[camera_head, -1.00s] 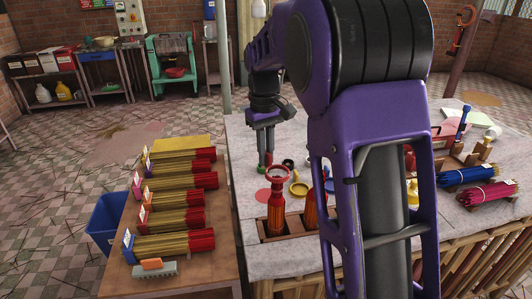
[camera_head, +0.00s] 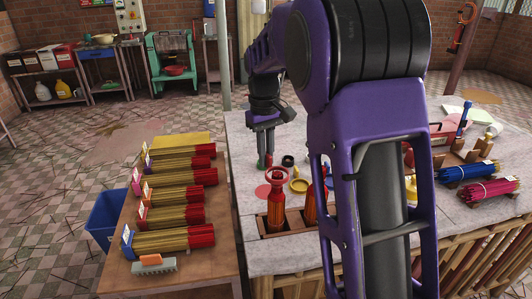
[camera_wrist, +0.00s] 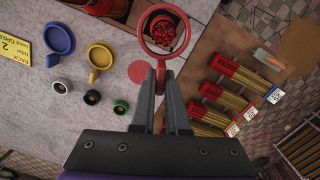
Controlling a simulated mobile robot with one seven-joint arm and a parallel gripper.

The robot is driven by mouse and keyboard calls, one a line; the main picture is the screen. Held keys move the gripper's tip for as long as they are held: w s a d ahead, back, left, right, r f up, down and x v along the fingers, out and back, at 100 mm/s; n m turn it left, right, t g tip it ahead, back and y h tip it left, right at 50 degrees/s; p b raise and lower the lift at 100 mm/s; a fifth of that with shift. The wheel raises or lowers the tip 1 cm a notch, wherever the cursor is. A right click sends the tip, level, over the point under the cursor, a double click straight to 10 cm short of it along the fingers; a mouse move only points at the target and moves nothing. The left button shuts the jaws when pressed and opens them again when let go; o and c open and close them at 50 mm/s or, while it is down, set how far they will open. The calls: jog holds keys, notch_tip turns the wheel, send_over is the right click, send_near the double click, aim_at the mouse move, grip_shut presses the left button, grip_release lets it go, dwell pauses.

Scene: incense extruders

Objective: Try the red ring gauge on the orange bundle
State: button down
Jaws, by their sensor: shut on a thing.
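The red ring gauge (camera_wrist: 188,43) is a red ring on a short handle, and my gripper (camera_wrist: 161,70) is shut on that handle. In the wrist view the red tips of a bundle (camera_wrist: 162,32) show inside the ring. In the head view the orange bundle (camera_head: 276,212) stands upright in a wooden holder, and the red ring (camera_head: 269,175) is at its top end. I cannot tell whether the ring is around the tips or just above them. My gripper (camera_head: 266,160) points down behind the bundle in the head view.
A yellow ring gauge (camera_wrist: 101,57) and a blue ring gauge (camera_wrist: 60,41) lie on the table, near several small rolls. Another orange bundle (camera_head: 311,208) stands just right of the first. A side table (camera_head: 210,268) holds several red-tipped bundles. My arm hides the table's middle.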

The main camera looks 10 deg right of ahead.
jog(key=shift+f+b, duration=0.35)
jog(key=shift+f, duration=0.6)
jog(key=shift+f+b, duration=2.9)
jog(key=shift+f, duration=2.45)
jog(key=shift+r, duration=0.15)
jog(key=shift+r+p, duration=4.95)
jog(key=shift+r, duration=0.85)
jog(key=shift+r+p, duration=0.4)
jog(key=shift+r, duration=2.25)
